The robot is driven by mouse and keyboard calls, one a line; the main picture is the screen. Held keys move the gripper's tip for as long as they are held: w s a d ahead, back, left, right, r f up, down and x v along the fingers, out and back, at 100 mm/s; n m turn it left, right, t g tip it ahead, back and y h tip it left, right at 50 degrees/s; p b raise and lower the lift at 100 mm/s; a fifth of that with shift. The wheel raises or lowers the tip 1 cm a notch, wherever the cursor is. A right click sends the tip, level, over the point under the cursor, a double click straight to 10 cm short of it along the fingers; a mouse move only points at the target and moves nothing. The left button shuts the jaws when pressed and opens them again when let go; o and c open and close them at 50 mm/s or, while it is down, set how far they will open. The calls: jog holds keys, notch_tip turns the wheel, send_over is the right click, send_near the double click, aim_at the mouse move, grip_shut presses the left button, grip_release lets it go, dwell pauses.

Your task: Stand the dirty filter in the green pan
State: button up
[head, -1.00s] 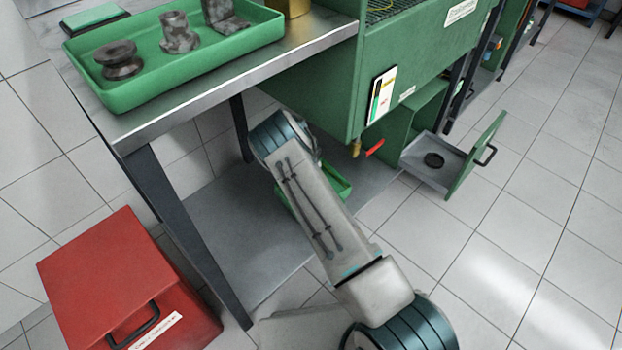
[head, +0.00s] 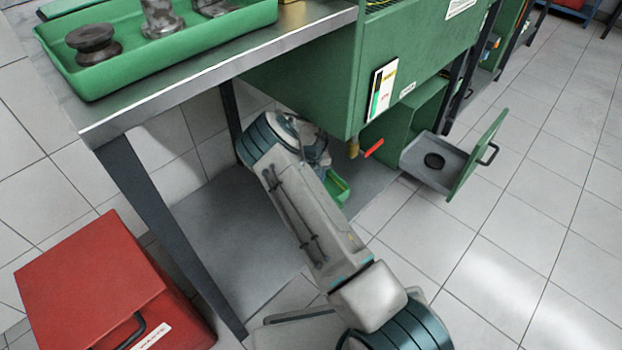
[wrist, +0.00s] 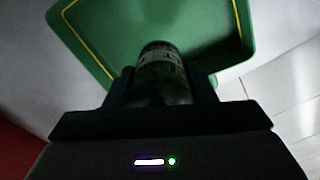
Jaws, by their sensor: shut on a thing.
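In the wrist view my gripper (wrist: 162,88) is shut on the dirty filter (wrist: 161,70), a dark, grimy cylinder with a pale printed band. The green pan (wrist: 105,28), with a yellow line along its edge, lies beyond the filter in that view. I cannot tell whether the filter touches the pan. In the head view the green pan (head: 338,188) is on the grey lower shelf under the bench, mostly covered by my arm. My gripper and the filter are hidden behind my arm there.
The bench top (head: 215,62) and its dark leg (head: 165,225) are close to my arm. A green tray (head: 150,75) with metal parts is on top. A red box (head: 90,285) stands left. An open drawer (head: 430,165) and red-handled valve (head: 372,148) are right.

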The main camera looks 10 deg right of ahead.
jog(key=shift+d+f+b, duration=0.3)
jog(key=shift+d+b, duration=0.05)
jog(key=shift+d, duration=0.35)
jog(key=f+b, duration=0.2)
jog(key=f, duration=0.1)
jog(key=f+b, duration=0.1)
jog(key=f, duration=0.1)
jog(key=shift+a+f, duration=0.15)
jog(key=shift+a, duration=0.15)
jog(key=shift+f, duration=0.25)
jog(key=shift+f, duration=0.55)
jog(key=o, duration=1.2)
jog(key=shift+o, duration=0.2)
